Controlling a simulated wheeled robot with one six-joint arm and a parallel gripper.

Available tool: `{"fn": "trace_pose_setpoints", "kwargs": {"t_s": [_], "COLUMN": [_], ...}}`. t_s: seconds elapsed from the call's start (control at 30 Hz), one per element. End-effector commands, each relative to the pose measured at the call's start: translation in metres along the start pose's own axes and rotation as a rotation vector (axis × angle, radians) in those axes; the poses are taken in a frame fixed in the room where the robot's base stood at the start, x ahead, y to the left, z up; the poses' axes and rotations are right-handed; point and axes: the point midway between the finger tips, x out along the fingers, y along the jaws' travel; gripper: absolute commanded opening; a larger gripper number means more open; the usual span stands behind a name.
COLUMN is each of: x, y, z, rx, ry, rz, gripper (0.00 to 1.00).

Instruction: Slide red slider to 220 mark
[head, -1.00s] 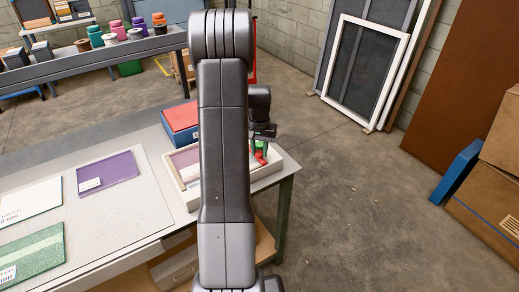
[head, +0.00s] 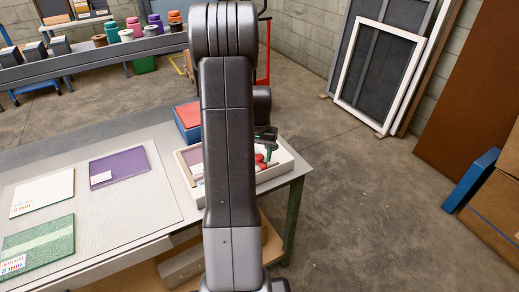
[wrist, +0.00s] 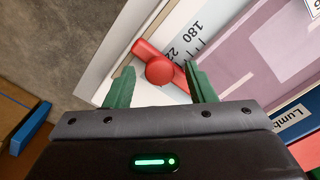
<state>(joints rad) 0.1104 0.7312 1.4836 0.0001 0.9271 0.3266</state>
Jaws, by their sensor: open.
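The red slider (wrist: 148,56), a bar with a round knob (wrist: 160,71), lies across a white scale strip (wrist: 203,32) in the wrist view. The printed 180 shows clear of it, and a number starting with 22 sits right beside the bar, partly covered. I cannot tell its exact alignment with that mark. My gripper (wrist: 160,84) is open, with one green finger on each side of the knob; contact cannot be told. In the head view the slider (head: 260,160) shows as a small red spot below my gripper (head: 267,143), largely hidden by my arm.
The scale lies in a pale shallow tray (head: 286,164) at the table's right corner, with a red and blue box (head: 186,118) behind it. White, purple (head: 120,166) and green (head: 40,243) boards lie on the table to the left.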

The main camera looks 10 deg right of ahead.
Motion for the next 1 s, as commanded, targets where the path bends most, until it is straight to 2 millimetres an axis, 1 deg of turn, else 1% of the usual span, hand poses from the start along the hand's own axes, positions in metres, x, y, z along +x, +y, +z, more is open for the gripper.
{"fn": "trace_pose_setpoints", "kwargs": {"t_s": [0.07, 0.17, 0.27, 0.5, 0.6, 0.7, 0.83, 1.0], "x": [-0.004, -0.016, -0.035, -0.091, -0.11, -0.124, -0.135, -0.138], "y": [0.0, 0.0, 0.0, -0.001, 0.0, -0.001, 0.0, 0.0], "z": [-0.001, -0.001, -0.001, -0.001, -0.001, -0.001, -0.001, 0.0], "rx": [0.0, 0.0, 0.0, 0.0, 0.0, 0.0, 0.0, 0.0], "ry": [0.003, 0.004, 0.007, 0.006, 0.004, 0.004, 0.002, 0.0], "rz": [-0.001, -0.001, -0.002, -0.002, -0.002, -0.001, -0.001, 0.0], "gripper": [0.5, 0.5, 0.5, 0.5, 0.5, 0.5, 0.5, 0.5]}}
